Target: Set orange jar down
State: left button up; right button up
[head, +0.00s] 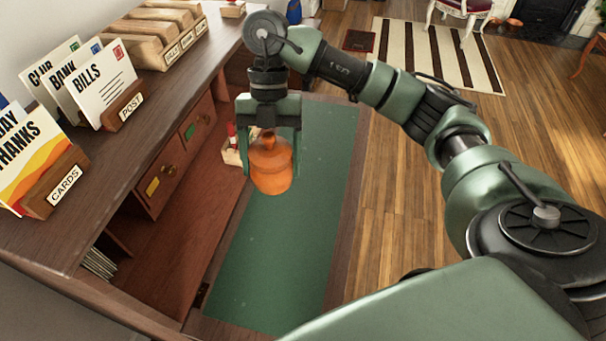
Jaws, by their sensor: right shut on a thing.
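The orange jar (271,170) is a rounded, glossy jar with a narrower top. It hangs below my right gripper (270,146), which points down over the desk and is shut on it. The green writing surface (300,240) of the desk lies beneath the jar. The jar appears to be above that surface, but I cannot tell the exact gap. My left gripper is not in view.
A small box with red items (233,150) stands just behind and left of the jar. Drawers (165,178) and the shelf with card holders (122,106) border the left side. The near green surface is clear.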

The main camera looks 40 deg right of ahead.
jog(key=m, duration=0.2)
jog(key=m+t+y, duration=0.1)
jog(key=m, duration=0.1)
jog(key=m+t+b, duration=0.1)
jog(key=m, duration=0.2)
jog(key=shift+s+d+f, duration=0.1)
jog(key=shift+d+f, duration=0.15)
jog(key=shift+f, duration=0.1)
jog(key=m+t, duration=0.1)
jog(key=m, duration=0.2)
jog(key=shift+m+t+y, duration=0.3)
jog(key=shift+m+y, duration=0.1)
jog(key=shift+f, duration=0.2)
jog(key=p, duration=0.1)
send_over(282, 230)
notch_tip(282, 230, down, 20)
jog(key=shift+r, duration=0.2)
jog(key=o, duration=1.8)
jog(key=shift+c, duration=0.2)
jog(key=b+v, duration=0.1)
jog(key=v, duration=1.1)
jog(key=shift+s, duration=0.1)
